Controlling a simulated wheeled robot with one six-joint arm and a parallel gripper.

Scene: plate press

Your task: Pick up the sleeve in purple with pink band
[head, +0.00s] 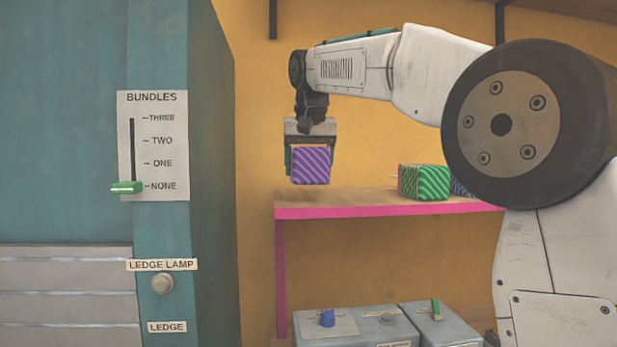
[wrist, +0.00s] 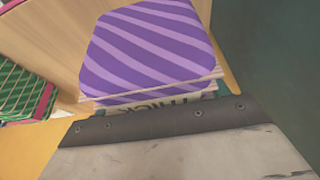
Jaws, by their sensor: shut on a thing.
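The purple sleeve (head: 311,168) with pale diagonal stripes is held by my gripper (head: 311,150), which is shut on it from above. The sleeve hangs clear above the left end of the shelf in the head view. In the wrist view the purple sleeve (wrist: 150,45) fills the upper middle, with pale edges along its near side. I cannot make out a pink band on it. Partly hidden lettering shows just below it in the wrist view.
A green patterned sleeve (head: 428,183) and a dark blue one (head: 460,188) sit on the pink-edged shelf (head: 345,212). The green one (wrist: 25,92) shows at left in the wrist view. A teal machine (head: 210,130) stands left. Grey switch boxes (head: 355,325) lie below.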

